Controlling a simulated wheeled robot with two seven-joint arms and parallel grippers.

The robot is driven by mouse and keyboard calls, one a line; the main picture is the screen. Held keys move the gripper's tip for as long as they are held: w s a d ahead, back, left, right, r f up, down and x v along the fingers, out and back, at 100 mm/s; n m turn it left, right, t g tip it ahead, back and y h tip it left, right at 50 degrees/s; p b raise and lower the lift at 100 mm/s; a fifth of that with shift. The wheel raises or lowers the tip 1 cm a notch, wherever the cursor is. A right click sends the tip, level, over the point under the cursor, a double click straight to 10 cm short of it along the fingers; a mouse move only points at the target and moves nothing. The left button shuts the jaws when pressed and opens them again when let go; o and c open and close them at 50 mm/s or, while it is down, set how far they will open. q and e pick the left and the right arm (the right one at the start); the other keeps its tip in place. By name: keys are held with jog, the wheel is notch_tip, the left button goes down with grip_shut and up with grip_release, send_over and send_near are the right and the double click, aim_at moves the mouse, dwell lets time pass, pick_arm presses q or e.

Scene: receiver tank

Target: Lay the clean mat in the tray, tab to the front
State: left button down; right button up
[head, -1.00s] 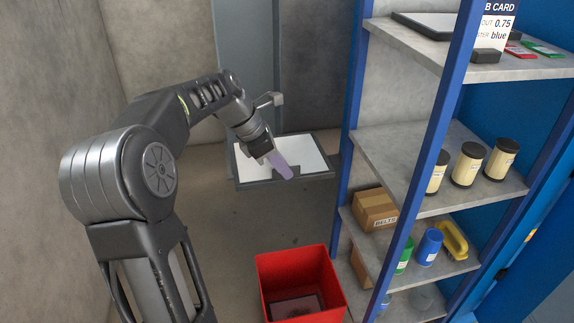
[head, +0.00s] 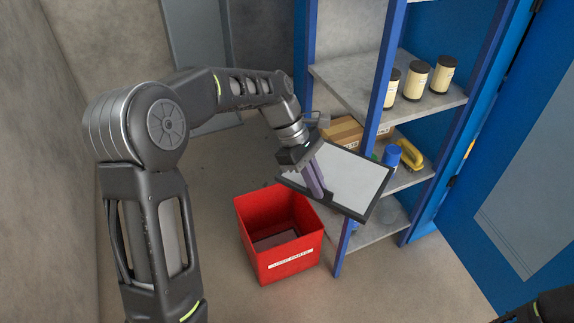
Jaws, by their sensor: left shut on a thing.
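A flat pale panel with a dark border, which I take to be the mat (head: 352,180), is in the head view right of centre. It is tilted and held in the air, its right part in front of the shelf unit. My left gripper (head: 318,188) is shut on its near edge, at a small dark piece that looks like the tab. The purple fingers hide part of that edge. I cannot make out a separate tray now. My right gripper is not in view; only a dark bit of my own body shows at the lower right corner.
A red bin (head: 262,254) with a white label stands on the floor below my left gripper, a dark flat thing inside. The blue-posted shelf unit (head: 432,108) holds jars (head: 417,80), a cardboard box (head: 344,131), a blue container (head: 391,157) and a yellow object (head: 410,154).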

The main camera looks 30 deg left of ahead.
pick_arm(q)
jog(key=s+d+f+m+g, duration=0.1)
jog(key=d+f+m, duration=0.1)
jog(key=d, duration=0.4)
jog(key=s+d+f+m+g+y, duration=0.1)
jog(key=s+d+f+m+g, duration=0.1)
jog(key=d, duration=0.5)
jog(key=f+m, duration=0.1)
jog(key=m, duration=0.1)
jog(key=shift+d+m, duration=0.25)
jog(key=shift+m, duration=0.15)
jog(key=shift+d, duration=0.1)
